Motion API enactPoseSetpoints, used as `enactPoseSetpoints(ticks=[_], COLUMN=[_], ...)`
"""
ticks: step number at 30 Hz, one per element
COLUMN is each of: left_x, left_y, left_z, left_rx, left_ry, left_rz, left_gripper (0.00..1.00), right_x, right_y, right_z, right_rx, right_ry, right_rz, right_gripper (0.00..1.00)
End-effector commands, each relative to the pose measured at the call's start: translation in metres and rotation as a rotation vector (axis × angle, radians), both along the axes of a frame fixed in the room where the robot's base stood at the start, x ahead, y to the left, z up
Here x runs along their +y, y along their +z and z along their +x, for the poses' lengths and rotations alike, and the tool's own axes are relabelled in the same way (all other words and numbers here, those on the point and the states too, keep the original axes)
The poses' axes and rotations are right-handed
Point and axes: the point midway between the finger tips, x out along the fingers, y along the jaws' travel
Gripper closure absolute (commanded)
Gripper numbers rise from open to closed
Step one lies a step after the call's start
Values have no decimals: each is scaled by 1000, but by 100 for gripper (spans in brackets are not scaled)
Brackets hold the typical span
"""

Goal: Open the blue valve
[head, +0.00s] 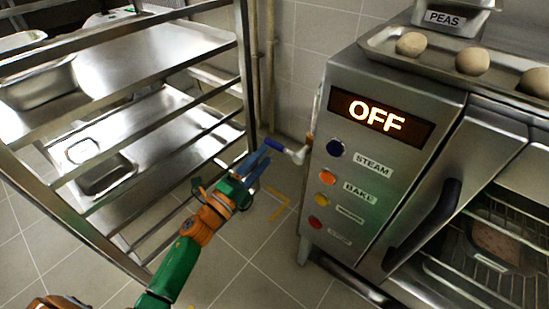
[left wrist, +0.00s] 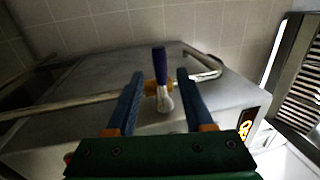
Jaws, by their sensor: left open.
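The blue valve (head: 276,145) has a blue handle on a pale metal stem. It sticks out from the left side of the steel oven, near the back. In the left wrist view the blue handle (left wrist: 159,62) points up the picture, between my two fingertips, with a gap on each side. My left gripper (head: 261,159) is open, its blue fingers close to the handle. The fingers also show in the left wrist view (left wrist: 160,80). I cannot tell whether either finger touches the handle. My right gripper is not in view.
The oven (head: 400,150) stands at right; its display (head: 380,117) reads OFF. A steel rack (head: 243,85) with trays stands at left, its post close to my left gripper. Wall pipes (head: 268,70) run behind. Dough balls (head: 472,61) sit on a tray above the oven.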

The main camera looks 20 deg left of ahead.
Motion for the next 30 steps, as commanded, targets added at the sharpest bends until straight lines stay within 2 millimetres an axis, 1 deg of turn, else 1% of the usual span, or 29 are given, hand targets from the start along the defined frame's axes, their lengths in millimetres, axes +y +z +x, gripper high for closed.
enactPoseSetpoints(ticks=[1,3,6,8,11,17,18,20,21,23,30], left_x=[-4,-8,-14,-17,-19,-19,-19,-19,-19,-19,-19], left_y=[5,7,10,11,13,12,12,12,12,12,12], left_z=[10,24,40,47,52,52,52,52,52,52,52], left_rx=[-3,-1,1,3,5,6,6,8,7,8,8], left_ry=[-1,0,1,1,2,2,2,1,1,1,1], left_rz=[0,-4,-4,-5,-5,-6,-6,-6,-7,-6,-6], left_gripper=[48,48,48,48,48,48,58,75,85,100,100], right_x=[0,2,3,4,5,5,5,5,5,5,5], right_y=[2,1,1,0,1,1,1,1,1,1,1], right_z=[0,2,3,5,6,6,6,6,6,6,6], right_rx=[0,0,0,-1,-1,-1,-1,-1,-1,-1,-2], right_ry=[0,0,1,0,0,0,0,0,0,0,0], right_rz=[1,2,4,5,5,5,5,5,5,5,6], right_gripper=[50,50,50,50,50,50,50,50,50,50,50])
